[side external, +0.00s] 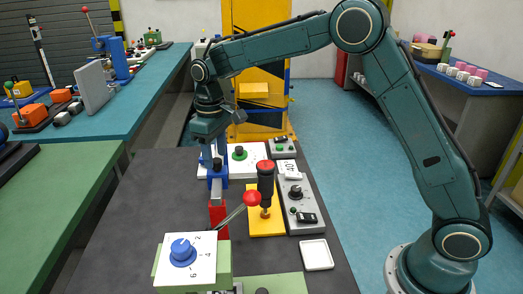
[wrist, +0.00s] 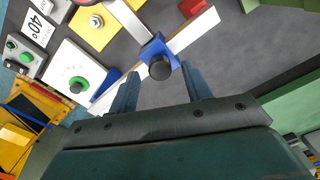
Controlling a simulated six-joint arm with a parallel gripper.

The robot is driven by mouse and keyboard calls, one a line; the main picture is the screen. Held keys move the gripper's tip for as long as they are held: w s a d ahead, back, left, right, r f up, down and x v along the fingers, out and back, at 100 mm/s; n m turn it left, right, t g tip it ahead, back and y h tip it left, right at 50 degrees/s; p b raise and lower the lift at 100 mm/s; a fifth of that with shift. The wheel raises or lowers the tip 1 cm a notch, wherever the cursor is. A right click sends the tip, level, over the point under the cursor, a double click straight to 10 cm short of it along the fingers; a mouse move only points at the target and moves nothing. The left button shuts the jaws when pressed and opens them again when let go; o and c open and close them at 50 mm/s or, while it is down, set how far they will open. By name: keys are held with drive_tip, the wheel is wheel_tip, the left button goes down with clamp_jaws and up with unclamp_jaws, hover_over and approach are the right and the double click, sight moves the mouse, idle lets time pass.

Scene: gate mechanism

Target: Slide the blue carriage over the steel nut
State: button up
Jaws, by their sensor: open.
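The blue carriage (wrist: 153,49) sits on a pale straight rail (wrist: 201,27) and has a round black knob (wrist: 160,68) on it. It also shows in the side view (side external: 217,174), below my gripper (side external: 212,158). In the wrist view my gripper (wrist: 160,72) is open, with one finger on each side of the knob and visible gaps to both. A small pale metal piece (wrist: 96,21) on a yellow plate may be the steel nut; I cannot be sure. In the side view I cannot make out the nut.
A red block (side external: 218,218) stands near the rail's near end. A red-and-black handle (side external: 265,182) rises from the yellow plate (side external: 276,226). Dark table top left of the rail is clear.

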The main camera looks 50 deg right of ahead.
drive_tip(key=shift+f, duration=1.1)
drive_tip(key=shift+c, duration=0.2)
clamp_jaws()
drive_tip(key=shift+w+d+r, duration=0.1)
drive_tip(key=shift+w+d, duration=3.4)
drive_tip(key=shift+w, duration=0.05)
drive_tip(key=shift+o, duration=0.2)
unclamp_jaws()
